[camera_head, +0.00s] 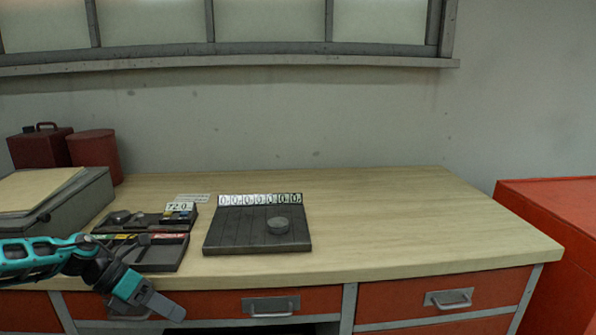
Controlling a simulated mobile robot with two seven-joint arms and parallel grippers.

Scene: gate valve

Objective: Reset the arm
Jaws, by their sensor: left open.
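My left arm comes in from the left, low in the head view. Its gripper (170,310) is in front of the wooden workbench (400,220), below the level of its top and before the red drawers. The gripper points down to the right and is open. It is apart from the things on the bench, and nothing shows between its fingers. My right gripper is not in view.
A dark board with a round grey knob (278,225) and a number strip lies mid-bench. Dark trays (160,257) with small parts lie left of it. A grey case (75,205), red canister (95,152) and red box (40,148) stand left. A red cabinet (560,215) stands right. The bench's right half is clear.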

